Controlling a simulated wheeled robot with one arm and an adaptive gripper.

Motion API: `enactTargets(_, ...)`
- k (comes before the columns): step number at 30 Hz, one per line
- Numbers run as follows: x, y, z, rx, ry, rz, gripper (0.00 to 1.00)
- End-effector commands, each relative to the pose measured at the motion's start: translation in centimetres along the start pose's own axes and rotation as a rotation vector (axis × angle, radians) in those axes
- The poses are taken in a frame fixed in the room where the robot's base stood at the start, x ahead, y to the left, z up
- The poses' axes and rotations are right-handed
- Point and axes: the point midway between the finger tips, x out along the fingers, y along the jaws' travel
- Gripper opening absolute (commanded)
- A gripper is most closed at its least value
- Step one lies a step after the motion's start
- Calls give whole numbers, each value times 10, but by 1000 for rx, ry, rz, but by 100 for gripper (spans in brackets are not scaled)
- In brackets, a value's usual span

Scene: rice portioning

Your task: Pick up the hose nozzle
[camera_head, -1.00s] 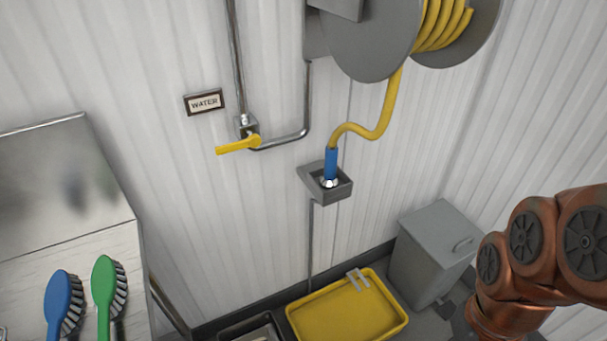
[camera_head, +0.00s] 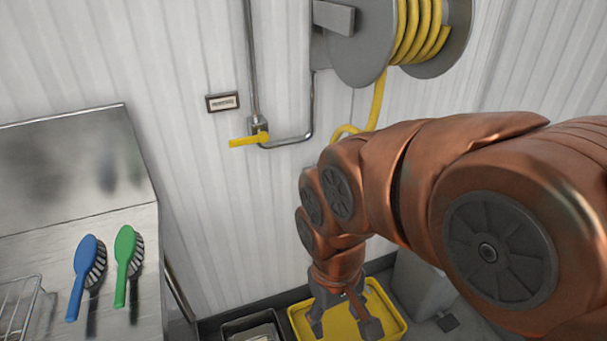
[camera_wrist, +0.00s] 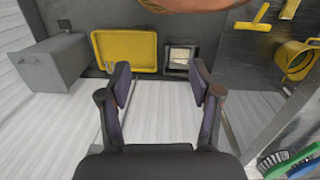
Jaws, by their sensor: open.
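The hose nozzle is out of sight in both current views; in the head view my arm covers the wall area below the hose. The yellow hose (camera_head: 376,103) hangs from the grey reel (camera_head: 352,65) and passes behind my arm. My gripper (camera_head: 345,322) points down, open, with nothing between its fingers, in front of the yellow tray (camera_head: 393,308) in the head view. In the wrist view my gripper (camera_wrist: 160,75) shows its two fingers apart, with white wall panel and dark floor beyond them.
A yellow valve handle (camera_head: 248,140) sits on the wall pipe. A steel counter at left holds a blue brush (camera_head: 83,265) and a green brush (camera_head: 124,260). A dark crate (camera_wrist: 180,62) stands beside the tray, and a grey bin (camera_wrist: 50,65) stands on its other side.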

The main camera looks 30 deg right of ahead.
Motion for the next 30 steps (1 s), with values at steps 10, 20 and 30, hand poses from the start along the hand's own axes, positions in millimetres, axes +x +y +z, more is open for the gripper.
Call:
enactTargets(10,15,105,-172,88,414,164,65)
enactTargets(20,13,191,-307,54,822,212,65)
enactTargets(30,15,244,-384,-37,1227,103,65)
